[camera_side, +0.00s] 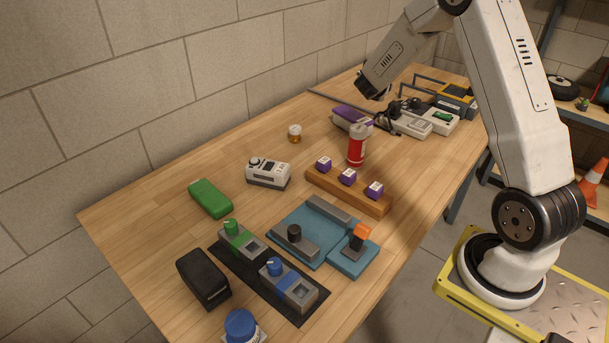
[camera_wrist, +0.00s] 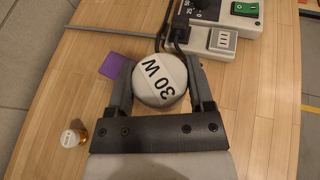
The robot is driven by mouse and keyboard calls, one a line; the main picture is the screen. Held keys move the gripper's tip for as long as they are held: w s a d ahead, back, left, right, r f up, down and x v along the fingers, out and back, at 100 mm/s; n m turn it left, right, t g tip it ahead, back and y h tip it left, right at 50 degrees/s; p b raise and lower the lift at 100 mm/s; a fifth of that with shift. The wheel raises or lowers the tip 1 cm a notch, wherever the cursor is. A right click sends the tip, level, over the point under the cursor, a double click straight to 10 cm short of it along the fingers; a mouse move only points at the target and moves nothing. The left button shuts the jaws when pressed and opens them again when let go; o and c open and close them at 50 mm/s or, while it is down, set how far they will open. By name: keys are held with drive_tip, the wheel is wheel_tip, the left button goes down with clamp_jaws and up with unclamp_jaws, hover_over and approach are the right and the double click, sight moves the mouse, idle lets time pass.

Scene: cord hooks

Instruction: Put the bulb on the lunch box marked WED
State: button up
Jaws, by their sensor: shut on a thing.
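My gripper (camera_wrist: 160,85) is shut on a round white bulb marked "30 W" (camera_wrist: 160,80), one finger on each side of it in the wrist view. In the side view my gripper (camera_side: 374,90) is above the far part of the table, and I cannot make out the bulb there. A purple box with a grey side (camera_side: 352,120) lies below and left of my gripper. A purple patch shows left of the fingers in the wrist view (camera_wrist: 116,67). A green case (camera_side: 210,198) and a black case (camera_side: 203,278) lie nearer. I cannot read WED on any of them.
A red canister (camera_side: 357,147) stands near the purple box. Grey devices with black cords (camera_side: 410,122) lie at the far right. A wooden rail (camera_side: 343,192) holds purple blocks. An amber jar (camera_side: 295,133) stands left. Wood is bare around the jar.

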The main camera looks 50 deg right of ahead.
drive_tip(key=shift+w+d+f, duration=0.8)
drive_tip(key=shift+w+f, duration=0.4)
drive_tip(key=shift+w, duration=0.05)
drive_tip(key=shift+w+d+f, duration=0.85)
drive_tip(key=shift+w+f, duration=0.4)
drive_tip(key=shift+w+d+f, duration=0.8)
drive_tip(key=shift+w+f, duration=0.4)
drive_tip(key=shift+w, duration=0.05)
drive_tip(key=shift+w+d+f, duration=0.15)
drive_tip(key=shift+w+f, duration=0.05)
drive_tip(key=shift+f, duration=1.65)
drive_tip(key=shift+f, duration=0.1)
drive_tip(key=o, duration=1.3)
